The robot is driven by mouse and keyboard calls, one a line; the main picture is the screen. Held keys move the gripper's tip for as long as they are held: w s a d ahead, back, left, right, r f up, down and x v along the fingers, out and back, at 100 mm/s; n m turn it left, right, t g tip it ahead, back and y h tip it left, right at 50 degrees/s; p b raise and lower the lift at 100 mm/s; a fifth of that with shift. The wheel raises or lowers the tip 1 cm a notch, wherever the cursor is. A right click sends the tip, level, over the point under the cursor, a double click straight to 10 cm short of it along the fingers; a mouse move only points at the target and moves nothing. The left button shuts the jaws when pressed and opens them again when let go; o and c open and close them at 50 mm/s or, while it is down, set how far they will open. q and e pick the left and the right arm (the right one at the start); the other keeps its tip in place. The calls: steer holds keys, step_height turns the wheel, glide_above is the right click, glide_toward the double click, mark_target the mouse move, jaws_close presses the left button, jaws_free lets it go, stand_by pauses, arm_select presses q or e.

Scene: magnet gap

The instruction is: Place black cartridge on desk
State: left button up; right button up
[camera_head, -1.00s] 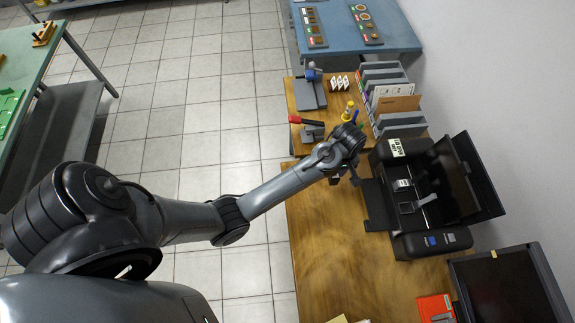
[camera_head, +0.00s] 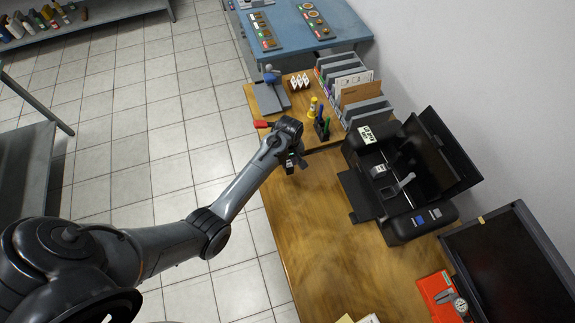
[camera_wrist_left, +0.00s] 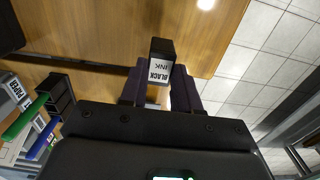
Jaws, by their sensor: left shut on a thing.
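The black cartridge (camera_wrist_left: 161,48) has a white label reading BLACK INK. In the left wrist view it sits between the fingers of my left gripper (camera_wrist_left: 160,88), which is shut on it. In the head view my left gripper (camera_head: 296,162) is over the wooden desk (camera_head: 310,228), left of the printer. The cartridge is too small there to make out clearly. The wrist view shows the desk surface (camera_wrist_left: 105,25) beyond the cartridge; I cannot tell the exact height above it. My right gripper is not in view.
The black printer (camera_head: 398,190) stands open on the right. A monitor (camera_head: 520,270) and red box (camera_head: 440,295) are front right. The middle of the desk is clear.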

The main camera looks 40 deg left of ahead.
mark_target(288, 163)
arm_select(q)
steer(key=shift+a+f, duration=0.25)
steer(key=shift+a, duration=0.1)
step_height(288, 163, down, 4)
steer(key=shift+r+b, duration=0.15)
steer(key=shift+b, duration=0.2)
steer(key=shift+f, duration=0.2)
steer(key=o, duration=0.9)
steer(key=shift+c, duration=0.2)
